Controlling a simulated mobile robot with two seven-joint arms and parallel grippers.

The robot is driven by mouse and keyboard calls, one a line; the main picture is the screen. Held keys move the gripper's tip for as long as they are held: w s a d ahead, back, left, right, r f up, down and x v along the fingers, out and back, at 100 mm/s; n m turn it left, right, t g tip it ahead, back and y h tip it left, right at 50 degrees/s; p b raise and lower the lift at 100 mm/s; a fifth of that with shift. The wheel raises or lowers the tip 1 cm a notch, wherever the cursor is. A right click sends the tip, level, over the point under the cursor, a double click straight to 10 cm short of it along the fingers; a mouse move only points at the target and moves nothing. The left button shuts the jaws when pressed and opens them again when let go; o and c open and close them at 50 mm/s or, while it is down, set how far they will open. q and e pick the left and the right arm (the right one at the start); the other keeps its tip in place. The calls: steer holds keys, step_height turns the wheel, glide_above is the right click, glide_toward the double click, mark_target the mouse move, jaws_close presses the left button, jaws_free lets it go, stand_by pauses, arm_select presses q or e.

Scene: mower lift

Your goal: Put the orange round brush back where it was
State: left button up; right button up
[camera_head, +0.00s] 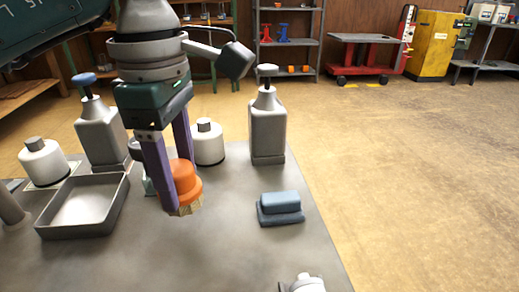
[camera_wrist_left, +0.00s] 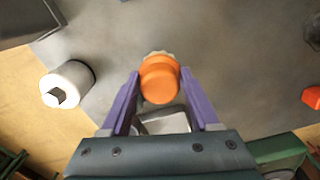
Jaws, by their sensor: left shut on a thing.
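The orange round brush (camera_head: 186,183) has an orange body and pale bristles pointing down. My left gripper (camera_head: 178,207) is shut on it, with its two purple fingers on either side. In the left wrist view the brush (camera_wrist_left: 160,80) sits between the fingertips. The bristles are over the grey table; I cannot tell whether they touch it. My right gripper is not in view.
On the grey table (camera_head: 215,255) are a square tray (camera_head: 85,210), two pump bottles (camera_head: 267,130) (camera_head: 100,135), white jars (camera_head: 42,162) (camera_head: 207,145) and a blue block-shaped brush (camera_head: 280,207). A white object (camera_head: 308,283) shows at the bottom edge.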

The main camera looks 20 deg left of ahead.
mark_target(183, 195)
arm_select(q)
step_height(183, 195, down, 4)
steer(key=shift+f+b, duration=0.1)
steer(key=shift+b, duration=0.2)
steer(key=o, duration=0.7)
steer(key=shift+f, duration=0.15)
steer(key=o, duration=0.5)
steer(key=shift+r, duration=0.4)
step_height(183, 195, up, 12)
steer(key=shift+f+p, duration=0.15)
steer(key=shift+p, duration=0.7)
